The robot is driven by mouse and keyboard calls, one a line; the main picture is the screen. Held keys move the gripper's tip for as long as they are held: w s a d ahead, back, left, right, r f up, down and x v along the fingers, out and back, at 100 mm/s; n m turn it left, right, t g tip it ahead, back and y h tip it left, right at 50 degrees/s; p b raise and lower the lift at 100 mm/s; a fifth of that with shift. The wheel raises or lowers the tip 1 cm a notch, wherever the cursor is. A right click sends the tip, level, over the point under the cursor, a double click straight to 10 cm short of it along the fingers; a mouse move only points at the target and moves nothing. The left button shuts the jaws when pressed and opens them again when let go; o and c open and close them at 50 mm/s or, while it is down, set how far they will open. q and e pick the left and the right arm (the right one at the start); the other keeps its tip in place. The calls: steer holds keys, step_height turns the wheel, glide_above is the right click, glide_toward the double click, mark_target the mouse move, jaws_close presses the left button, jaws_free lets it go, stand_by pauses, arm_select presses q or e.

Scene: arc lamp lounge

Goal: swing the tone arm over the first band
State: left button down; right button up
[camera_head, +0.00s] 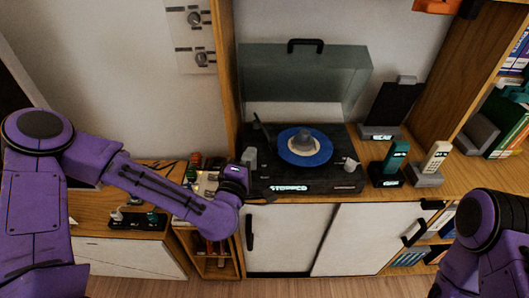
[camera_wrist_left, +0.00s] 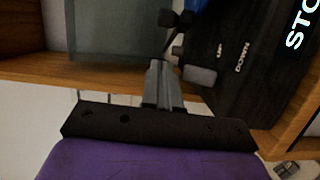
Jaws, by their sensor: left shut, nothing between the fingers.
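The record player (camera_head: 310,186) stands on the wooden top with a blue record (camera_head: 285,147) on it. A grey conical piece (camera_head: 304,141) sits at the record's centre. The dark tone arm (camera_head: 262,130) shows at the left of the deck, beside the record. My left gripper (camera_head: 249,159) is at the deck's left edge. In the left wrist view its grey fingers (camera_wrist_left: 161,75) are shut and empty, close to a thin dark rod with knobs (camera_wrist_left: 176,19). I cannot tell whether they touch it. My right gripper is out of view.
The tinted lid (camera_head: 300,72) stands open behind the deck. A small light knob (camera_head: 350,164) is on the deck's right. Two phones, one green (camera_head: 396,157) and one cream (camera_head: 436,157), stand to the right. Small items crowd the shelf left of the deck.

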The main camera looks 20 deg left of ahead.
mark_target(276, 142)
arm_select(q)
steer(key=w+d, duration=0.1)
steer(key=w+d+p, duration=0.1)
steer(key=w, duration=0.1)
steer(key=shift+w+d, duration=0.1)
steer(key=shift+w, duration=0.1)
steer(key=shift+w+d, duration=0.3)
steer(key=shift+w, duration=0.05)
steer(key=shift+w+d+f+b, duration=0.1)
steer(key=shift+w+d+b, duration=0.2)
steer(key=shift+d+b, duration=0.25)
steer(key=shift+w+d+f+b, duration=0.1)
steer(key=shift+w+d+b, duration=0.15)
steer(key=shift+d+b, duration=0.25)
steer(key=shift+w+d+r, duration=0.15)
steer(key=shift+w+d, duration=0.05)
steer(key=shift+d, duration=0.15)
steer(key=shift+s+a, duration=0.1)
steer(key=shift+a, duration=0.05)
